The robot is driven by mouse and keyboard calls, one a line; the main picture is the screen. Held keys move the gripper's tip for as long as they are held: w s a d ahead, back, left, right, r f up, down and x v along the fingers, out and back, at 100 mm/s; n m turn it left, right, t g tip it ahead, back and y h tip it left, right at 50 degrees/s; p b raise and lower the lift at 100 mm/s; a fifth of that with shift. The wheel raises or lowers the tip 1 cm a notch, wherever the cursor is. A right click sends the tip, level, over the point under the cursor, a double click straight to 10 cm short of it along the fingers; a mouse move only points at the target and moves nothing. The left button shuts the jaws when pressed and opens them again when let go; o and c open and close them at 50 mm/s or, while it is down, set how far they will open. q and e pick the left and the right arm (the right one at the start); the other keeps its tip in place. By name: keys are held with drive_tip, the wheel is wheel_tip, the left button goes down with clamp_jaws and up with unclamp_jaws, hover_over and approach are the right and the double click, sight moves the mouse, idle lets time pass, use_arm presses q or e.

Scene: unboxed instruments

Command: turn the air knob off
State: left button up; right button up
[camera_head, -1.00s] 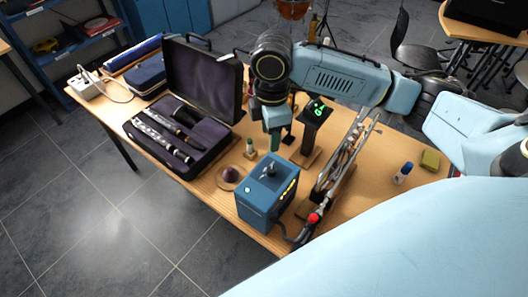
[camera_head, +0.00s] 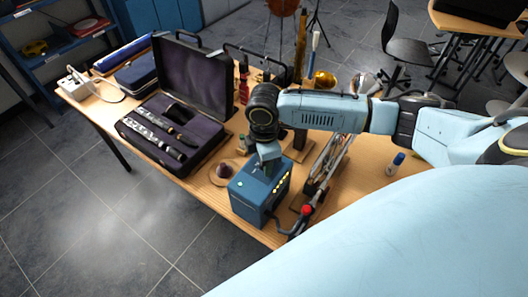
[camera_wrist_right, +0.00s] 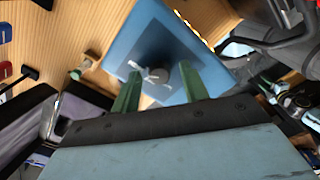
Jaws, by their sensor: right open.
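The blue box (camera_head: 255,195) stands near the front edge of the table, with yellow lights along one top edge. In the right wrist view its top face (camera_wrist_right: 125,40) shows a dark patch with a round grey knob (camera_wrist_right: 161,76) and white marks beside it. My right gripper (camera_head: 269,166) is right over the box top and hides the knob in the head view. In the wrist view my right gripper (camera_wrist_right: 160,70) is open, its green fingers on either side of the knob. I cannot tell whether they touch it. My left gripper is not in view.
An open instrument case (camera_head: 172,135) with dark woodwind parts lies left of the box. A small dark cone on a round base (camera_head: 224,173) stands close to the box's left. A long metal instrument on a stand (camera_head: 325,165) is close on its right.

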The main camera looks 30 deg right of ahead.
drive_tip(key=c, duration=0.3)
clamp_jaws()
drive_tip(key=shift+r+n+p, duration=0.25)
drive_tip(key=shift+n+p, duration=1.05)
drive_tip(key=shift+p, duration=0.25)
drive_tip(key=n+p, duration=0.2)
drive_tip(key=shift+n, duration=0.4)
drive_tip(key=n+p, duration=0.1)
drive_tip(key=n, duration=0.2)
drive_tip(key=shift+f+p, duration=0.1)
drive_tip(key=shift+p, duration=0.2)
use_arm(q)
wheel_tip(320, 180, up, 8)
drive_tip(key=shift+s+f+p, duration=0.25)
drive_tip(key=shift+p, duration=0.15)
use_arm(e)
drive_tip(key=shift+f+n, duration=0.1)
drive_tip(key=shift+n, duration=1.5)
drive_tip(key=shift+o, duration=1.5)
unclamp_jaws()
